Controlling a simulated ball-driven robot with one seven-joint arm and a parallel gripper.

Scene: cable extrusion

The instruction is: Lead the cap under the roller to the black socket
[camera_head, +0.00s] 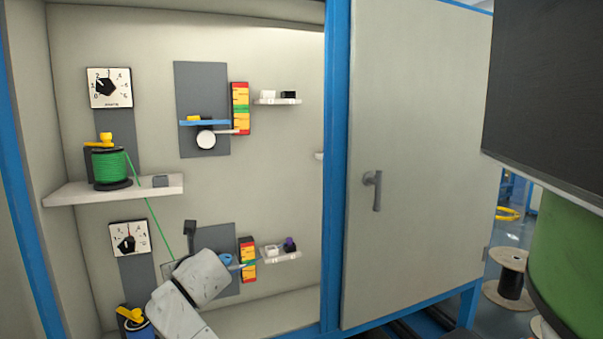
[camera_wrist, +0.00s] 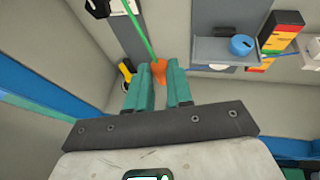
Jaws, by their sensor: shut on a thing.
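My gripper (camera_wrist: 159,74) has teal fingers shut on an orange cap (camera_wrist: 159,68) at the end of a green cable. In the head view the cable (camera_head: 146,199) runs from the green spool (camera_head: 108,167) down to my arm, which hides the cap and fingers. A blue roller (camera_wrist: 242,45) sits on a grey panel to the right of the cap in the wrist view; it also shows partly in the head view (camera_head: 225,260). A white roller (camera_head: 206,140) is under a blue bar on the upper panel. A black socket (camera_head: 288,95) sits beside a white one on the upper small shelf.
A lower small shelf (camera_head: 281,257) holds a white block and a dark block with a purple top. Coloured scales (camera_head: 240,108) stand beside both panels. The spool shelf (camera_head: 70,195) juts out at left. The cabinet door (camera_head: 420,150) is at right.

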